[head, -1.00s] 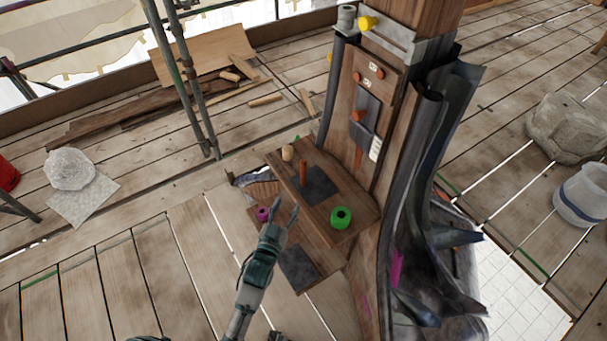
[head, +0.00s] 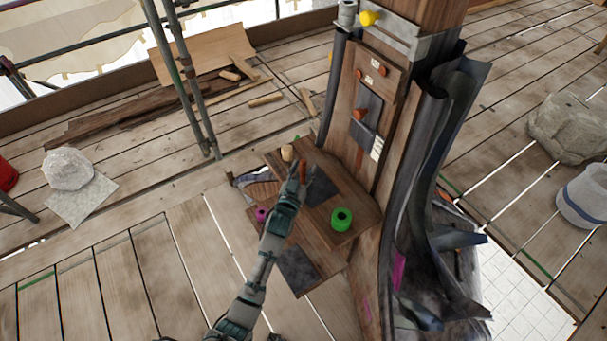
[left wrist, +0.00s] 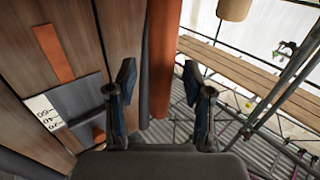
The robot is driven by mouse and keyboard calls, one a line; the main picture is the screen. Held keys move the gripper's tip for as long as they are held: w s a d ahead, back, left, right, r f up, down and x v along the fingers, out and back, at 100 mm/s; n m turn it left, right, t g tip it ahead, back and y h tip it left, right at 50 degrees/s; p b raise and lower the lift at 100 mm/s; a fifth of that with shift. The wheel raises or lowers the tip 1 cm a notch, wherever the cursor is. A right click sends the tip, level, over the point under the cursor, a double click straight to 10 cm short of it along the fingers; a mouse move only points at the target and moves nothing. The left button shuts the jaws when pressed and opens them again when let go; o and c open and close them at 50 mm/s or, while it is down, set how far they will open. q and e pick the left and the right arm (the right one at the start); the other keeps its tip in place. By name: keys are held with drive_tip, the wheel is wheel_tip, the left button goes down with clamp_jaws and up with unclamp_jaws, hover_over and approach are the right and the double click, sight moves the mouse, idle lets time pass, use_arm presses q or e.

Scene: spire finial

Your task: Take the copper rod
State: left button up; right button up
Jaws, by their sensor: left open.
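The copper rod (head: 303,171) stands upright on the wooden stand by the post in the head view. My left gripper (head: 301,181) is at the rod, its open fingers seen around or just in front of it. In the left wrist view the copper rod (left wrist: 160,50) is a vertical brown-orange cylinder, seen between the fingertips of my open left gripper (left wrist: 158,85). I cannot tell whether a finger touches it. The rod's lower part is hidden by my gripper. My right gripper is not in view.
On the stand are a green ring (head: 341,219), a tan wooden piece (head: 287,153) and a dark pad (head: 323,190). A magenta ring (head: 261,215) lies at left. The tall post (head: 367,170) with dark curled sheets (head: 438,190) stands close at right.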

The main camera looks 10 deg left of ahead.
use_arm(q)
drive_tip(key=shift+r, duration=0.1)
clamp_jaws()
drive_tip(key=shift+r, duration=0.1)
